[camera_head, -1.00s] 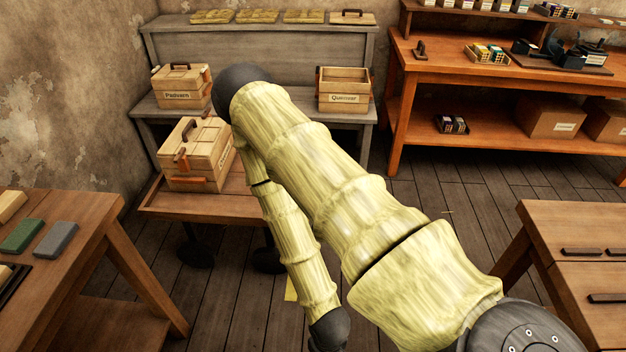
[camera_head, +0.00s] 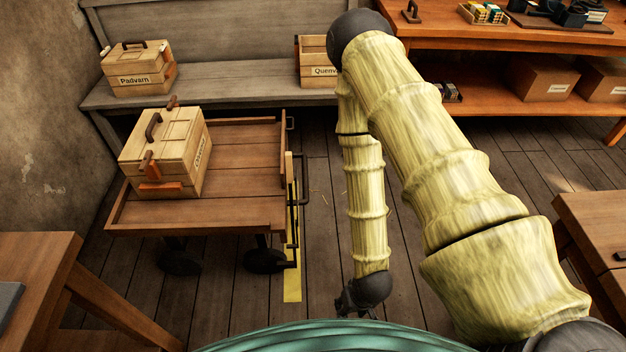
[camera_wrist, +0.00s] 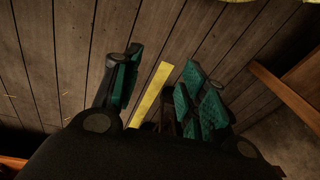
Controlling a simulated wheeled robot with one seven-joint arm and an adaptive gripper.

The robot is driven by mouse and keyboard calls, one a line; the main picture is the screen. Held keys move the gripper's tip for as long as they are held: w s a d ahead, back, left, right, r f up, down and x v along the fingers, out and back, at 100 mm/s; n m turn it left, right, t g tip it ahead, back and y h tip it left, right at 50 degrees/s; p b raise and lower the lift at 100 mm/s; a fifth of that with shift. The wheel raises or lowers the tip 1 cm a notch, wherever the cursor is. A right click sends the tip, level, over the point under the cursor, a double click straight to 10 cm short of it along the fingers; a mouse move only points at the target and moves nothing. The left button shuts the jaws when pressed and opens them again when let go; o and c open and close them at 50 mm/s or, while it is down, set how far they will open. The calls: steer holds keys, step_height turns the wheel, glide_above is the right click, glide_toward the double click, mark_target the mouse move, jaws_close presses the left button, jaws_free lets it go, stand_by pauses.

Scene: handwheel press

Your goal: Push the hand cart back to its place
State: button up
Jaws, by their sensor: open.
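The hand cart (camera_head: 245,213) is a low wooden platform with a raised rim and dark wheels. It stands in front of the grey bench in the head view. A wooden box (camera_head: 172,150) with dark handles rests on its left part. A dark handle (camera_head: 299,178) is on the cart's right side. My gripper (camera_head: 360,298) hangs low over the floor, to the right of the cart and apart from it.
A yellow floor strip (camera_head: 292,270) runs by the cart's right wheel and also shows in the wrist view (camera_wrist: 150,95). A grey bench (camera_head: 220,82) with boxes stands behind the cart. Tables stand at left (camera_head: 35,275) and right (camera_head: 590,225). Floor right of the cart is clear.

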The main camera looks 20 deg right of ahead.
steer(key=w+a+f+m+t+y+b, duration=0.1)
steer(key=w+f+m+t+b, duration=0.1)
steer(key=w+f+b, duration=0.5)
steer(key=w+a+f+m+t+y+b, duration=0.15)
steer(key=w+f+b, duration=0.25)
steer(key=w, duration=0.6)
steer(key=m+t+y+b, duration=0.6)
steer(key=m+t+b, duration=0.45)
steer(key=b, duration=1.65)
glide_toward(305, 178)
step_height(305, 178, down, 3)
steer(key=w+n+t, duration=0.1)
steer(key=n+t, duration=0.1)
steer(key=b+x, duration=0.4)
steer(key=x, duration=0.4)
steer(key=shift+w+a, duration=0.2)
steer(key=shift+w, duration=0.05)
steer(key=shift+w+a+r, duration=0.35)
steer(key=shift+w, duration=0.3)
jaws_close()
